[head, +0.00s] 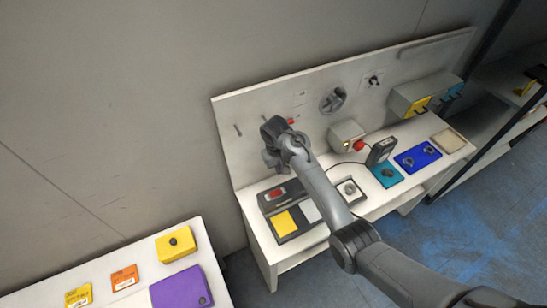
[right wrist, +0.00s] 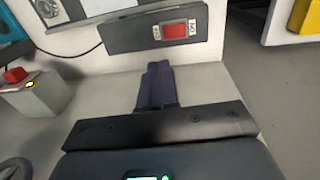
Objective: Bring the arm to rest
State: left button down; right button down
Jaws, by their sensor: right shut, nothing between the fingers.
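My right arm reaches in from the lower right of the head view, across the white workbench (head: 270,265). Its gripper (head: 270,160) is over the left part of the bench, near the back panel (head: 245,117), and is partly hidden by the wrist. In the right wrist view, the two dark fingers (right wrist: 158,75) are together with nothing between them. Beyond the fingertips is a dark panel with a red switch (right wrist: 174,30); I cannot tell from this view how far away it is. My left gripper is not in view.
A dark handheld device (head: 381,150) stands by a teal mat (head: 388,176). A box with a red button (head: 347,136) stands near the back panel. A blue tray (head: 418,157) is to the right. A separate table at lower left holds a yellow box (head: 176,244) and purple box (head: 181,290).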

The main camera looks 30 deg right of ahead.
jog(key=s+f+g, duration=0.1)
jog(key=s+f, duration=0.5)
jog(key=s, duration=0.4)
jog(key=s+a+f+g, duration=0.1)
jog(key=s+f, duration=0.6)
jog(key=s, duration=0.2)
jog(key=s+f+g, duration=0.2)
jog(key=s+f, duration=0.4)
jog(key=s, duration=0.4)
jog(key=s+a+r+n+t+p, duration=0.1)
jog(key=s+a+r+t, duration=0.15)
jog(key=s, duration=0.25)
jog(key=s+a+r+n+t, duration=0.1)
jog(key=s+a+r, duration=0.1)
jog(key=s+r, duration=0.25)
jog(key=w+a+r+t, duration=0.1)
jog(key=w+r+t, duration=0.1)
jog(key=r, duration=0.4)
jog(key=w+a+r+t+y, duration=0.1)
jog(key=w+r+t, duration=0.1)
jog(key=r, duration=0.5)
jog(key=shift+w+a+r+n, duration=0.25)
jog(key=shift+a+n, duration=0.1)
jog(key=shift+n, duration=0.05)
